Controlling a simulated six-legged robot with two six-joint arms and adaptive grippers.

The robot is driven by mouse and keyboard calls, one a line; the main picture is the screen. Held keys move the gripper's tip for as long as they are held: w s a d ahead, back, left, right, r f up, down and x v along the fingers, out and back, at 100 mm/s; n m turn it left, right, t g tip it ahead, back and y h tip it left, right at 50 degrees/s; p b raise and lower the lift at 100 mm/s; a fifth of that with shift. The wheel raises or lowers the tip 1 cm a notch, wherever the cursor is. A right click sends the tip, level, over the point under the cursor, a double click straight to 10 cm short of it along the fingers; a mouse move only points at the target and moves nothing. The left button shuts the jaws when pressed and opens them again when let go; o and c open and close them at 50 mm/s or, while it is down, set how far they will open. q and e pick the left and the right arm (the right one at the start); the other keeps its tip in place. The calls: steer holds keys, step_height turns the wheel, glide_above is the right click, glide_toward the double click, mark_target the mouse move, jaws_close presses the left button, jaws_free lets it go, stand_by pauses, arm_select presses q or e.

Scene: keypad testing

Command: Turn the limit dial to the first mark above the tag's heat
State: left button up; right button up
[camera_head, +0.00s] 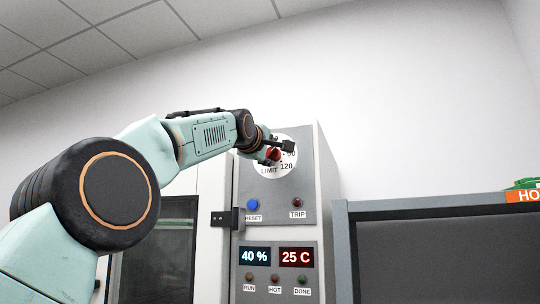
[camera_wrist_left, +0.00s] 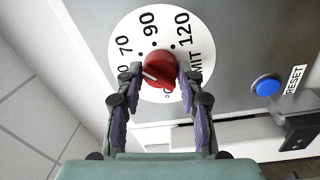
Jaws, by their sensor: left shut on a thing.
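The limit dial is a red knob (camera_wrist_left: 158,69) on a white round scale (camera_wrist_left: 143,28) marked 70, 90 and 120. A further mark is partly hidden behind a finger. My left gripper (camera_wrist_left: 159,76) is shut on the knob, one finger on each side. My right gripper and the tag's heat reading are not in view.
The grey panel (camera_head: 275,208) has a blue RESET button (camera_head: 253,204) and a dark TRIP lamp (camera_head: 297,202). Displays below read 40 % (camera_head: 254,257) and 25 C (camera_head: 297,257). A dark-fronted grey unit (camera_head: 440,209) with an orange sign (camera_head: 522,196) stands at right.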

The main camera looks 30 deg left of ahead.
arm_select(q)
steer(key=shift+w+f, duration=0.1)
steer(key=shift+f, duration=0.2)
steer(key=o, duration=1.2)
steer(key=shift+s+r, duration=0.2)
steer(key=shift+c, duration=0.2)
steer(key=shift+r, duration=0.1)
